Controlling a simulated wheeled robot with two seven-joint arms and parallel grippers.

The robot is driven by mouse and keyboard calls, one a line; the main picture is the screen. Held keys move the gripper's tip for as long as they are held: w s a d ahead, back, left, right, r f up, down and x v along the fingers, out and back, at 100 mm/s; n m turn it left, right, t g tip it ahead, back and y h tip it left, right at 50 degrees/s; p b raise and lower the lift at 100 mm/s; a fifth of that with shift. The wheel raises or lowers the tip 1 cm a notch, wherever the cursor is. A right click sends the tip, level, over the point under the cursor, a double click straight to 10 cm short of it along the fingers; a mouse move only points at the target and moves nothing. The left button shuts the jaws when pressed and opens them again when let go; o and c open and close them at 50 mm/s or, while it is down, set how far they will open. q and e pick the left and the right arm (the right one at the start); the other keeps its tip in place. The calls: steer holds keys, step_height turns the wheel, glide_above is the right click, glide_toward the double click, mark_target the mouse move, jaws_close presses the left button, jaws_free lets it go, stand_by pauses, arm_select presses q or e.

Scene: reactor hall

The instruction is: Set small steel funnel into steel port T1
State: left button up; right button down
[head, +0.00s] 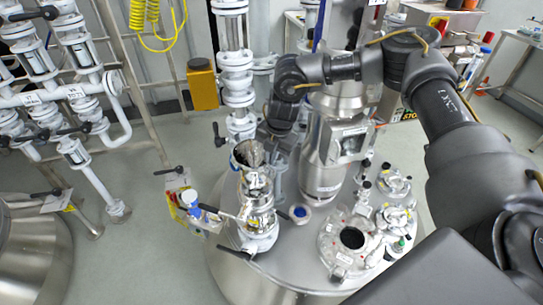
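The small steel funnel (248,156) shows as a shiny cone with a dark open mouth, above a steel and white valve stack at the left side of the reactor lid. A small white label (257,180) on this stack is too small to read, so I cannot tell whether it is port T1. My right gripper (264,149) reaches down from above right, with its end right beside the funnel's rim. Its fingers are dark and partly hidden, so I cannot see whether they close on the rim. The funnel's lower end blends into the shiny fittings below. My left gripper is out of view.
The reactor lid (285,272) carries a round open port (352,238), several clamped fittings and a blue-capped fitting (300,212). A tall steel column (325,165) stands behind. Black valve handles stick out at left.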

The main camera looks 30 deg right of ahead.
steer(key=shift+f, duration=0.1)
steer(key=shift+f+b, duration=0.85)
steer(key=shift+f, duration=0.85)
steer(key=shift+p, duration=0.45)
stand_by(0.7)
steer(key=shift+s+f+b, duration=0.15)
steer(key=shift+f+b, duration=0.2)
steer(key=shift+f, duration=0.3)
stand_by(0.8)
steer(key=c, duration=1.6)
jaws_free()
steer(key=shift+f, duration=0.1)
steer(key=r, duration=0.3)
steer(key=s+r+b, duration=0.1)
steer(key=r, duration=0.3)
steer(key=d+r+b, duration=0.1)
steer(key=r, duration=0.2)
steer(key=shift+s+r, duration=0.2)
steer(key=shift+r, duration=0.2)
